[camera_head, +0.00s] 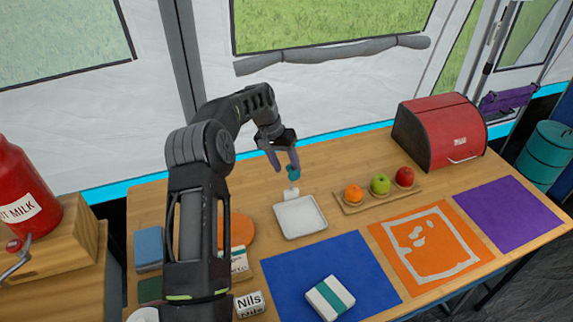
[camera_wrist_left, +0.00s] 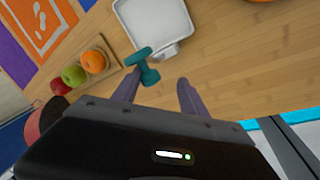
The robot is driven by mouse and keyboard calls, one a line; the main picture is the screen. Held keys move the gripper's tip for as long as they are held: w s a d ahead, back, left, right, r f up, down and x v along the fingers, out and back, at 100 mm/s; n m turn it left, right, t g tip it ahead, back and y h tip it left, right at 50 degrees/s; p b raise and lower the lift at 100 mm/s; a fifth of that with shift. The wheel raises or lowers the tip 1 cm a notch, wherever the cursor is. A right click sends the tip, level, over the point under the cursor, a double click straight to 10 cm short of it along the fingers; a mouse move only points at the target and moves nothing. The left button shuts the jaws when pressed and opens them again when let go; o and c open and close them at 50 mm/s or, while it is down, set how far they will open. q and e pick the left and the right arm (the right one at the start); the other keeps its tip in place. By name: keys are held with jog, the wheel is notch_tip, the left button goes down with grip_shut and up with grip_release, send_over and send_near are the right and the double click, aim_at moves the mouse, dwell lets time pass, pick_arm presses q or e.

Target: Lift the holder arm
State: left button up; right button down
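A white square tray-like holder (camera_head: 300,217) lies on the wooden table, with a short white post and a teal arm (camera_head: 293,174) at its back edge. In the left wrist view the holder (camera_wrist_left: 153,22) shows at the top, and the teal arm (camera_wrist_left: 143,66) has two thicker ends. My left gripper (camera_head: 284,162) is above the table at the back of the holder. Its purple fingers (camera_wrist_left: 157,90) are apart with nothing held between them. The teal arm is close to one fingertip; I cannot tell whether they touch. My right gripper is not in view.
A wooden board (camera_head: 378,200) with an orange, a green apple and a red apple is right of the holder. A red bread box (camera_head: 440,132) stands behind. Blue (camera_head: 350,262), orange (camera_head: 400,268) and purple (camera_head: 508,214) mats lie in front. Boxes crowd the left.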

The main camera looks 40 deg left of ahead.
pick_arm(q)
jog(key=shift+r, duration=0.15)
dwell(0.3)
jog(key=b+v, duration=0.1)
jog(key=v, duration=0.6)
jog(key=shift+r, duration=0.35)
